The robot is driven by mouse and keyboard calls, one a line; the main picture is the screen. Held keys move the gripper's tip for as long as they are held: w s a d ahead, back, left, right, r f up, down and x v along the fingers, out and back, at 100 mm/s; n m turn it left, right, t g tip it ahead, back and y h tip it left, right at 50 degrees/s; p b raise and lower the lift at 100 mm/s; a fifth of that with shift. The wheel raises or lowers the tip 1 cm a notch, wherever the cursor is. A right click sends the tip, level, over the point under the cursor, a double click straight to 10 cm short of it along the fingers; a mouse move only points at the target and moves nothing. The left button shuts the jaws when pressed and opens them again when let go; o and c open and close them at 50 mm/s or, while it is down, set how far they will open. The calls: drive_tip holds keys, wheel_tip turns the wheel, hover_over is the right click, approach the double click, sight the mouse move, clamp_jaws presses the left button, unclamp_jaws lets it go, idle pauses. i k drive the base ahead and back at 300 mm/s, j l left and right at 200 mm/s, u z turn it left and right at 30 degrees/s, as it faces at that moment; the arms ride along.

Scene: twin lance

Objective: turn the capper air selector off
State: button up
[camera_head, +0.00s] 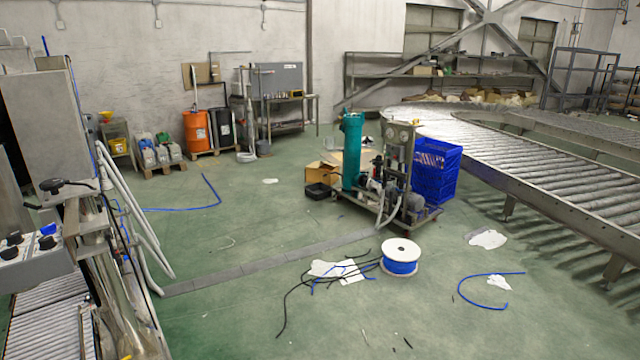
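A grey control box (38,268) is at the left edge, on the machine beside the roller track. A black handle (53,186) sticks out just above the box. I cannot read any labels, so I cannot tell which of these, if any, is the capper air selector, or how it is set. My gripper is not in view.
A roller track (50,325) runs below the box, with white hoses (135,215) beside it. On the green floor are a blue hose spool (400,258), loose tubing and a floor cable cover (270,255). A pump skid (385,205) and a large conveyor (540,165) stand right.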

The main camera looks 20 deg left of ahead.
sight(50, 229)
drive_tip(key=i+j+u, duration=0.1)
drive_tip(key=u, duration=0.35)
drive_tip(key=i+u, duration=0.25)
drive_tip(key=u, duration=0.2)
drive_tip(key=i+u, duration=0.15)
drive_tip(key=u, duration=0.3)
drive_tip(key=i+u, duration=0.2)
drive_tip(key=u, duration=0.25)
drive_tip(key=i+l+u, duration=0.1)
drive_tip(key=u, duration=0.35)
drive_tip(key=i+l+u, duration=0.15)
drive_tip(key=u, duration=0.3)
drive_tip(key=k+l, duration=0.05)
drive_tip(key=l, duration=0.05)
